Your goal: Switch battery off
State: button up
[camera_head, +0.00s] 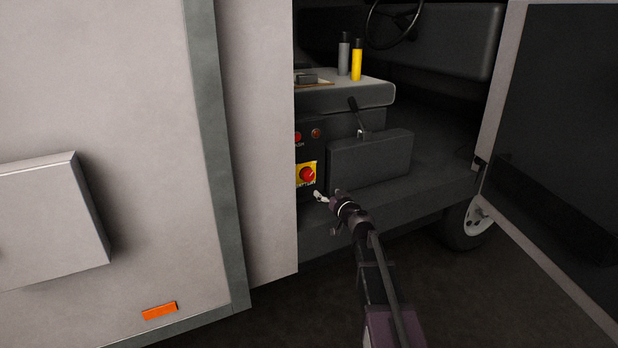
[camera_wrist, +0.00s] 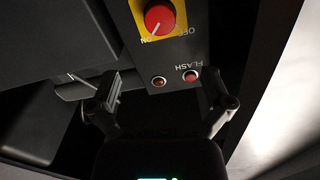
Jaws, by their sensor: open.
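A red rotary knob (camera_head: 307,174) on a yellow plate (camera_head: 299,184) sits on a dark panel (camera_head: 308,150) in the vehicle's doorway. In the wrist view the red knob (camera_wrist: 159,19) is at the top, with upside-down lettering "ON" and part of "OFF" beside it. A pale mark on the knob points toward the "ON" side. My gripper (camera_head: 321,197) is just below and right of the knob in the head view. In the wrist view my gripper (camera_wrist: 166,98) has its fingers spread apart, empty, with the knob beyond them and not touched.
Two small round controls, one red and marked "FLASH" (camera_wrist: 190,76), share the panel. A grey box (camera_head: 370,160) and lever (camera_head: 356,115) stand to the right. Grey and yellow bottles (camera_head: 356,60) stand above. The open door (camera_head: 555,150) is at right, the pale body wall (camera_head: 250,130) at left.

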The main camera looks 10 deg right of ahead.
aim_at(309, 176)
jog(key=x, duration=1.3)
jog(key=c, duration=1.1)
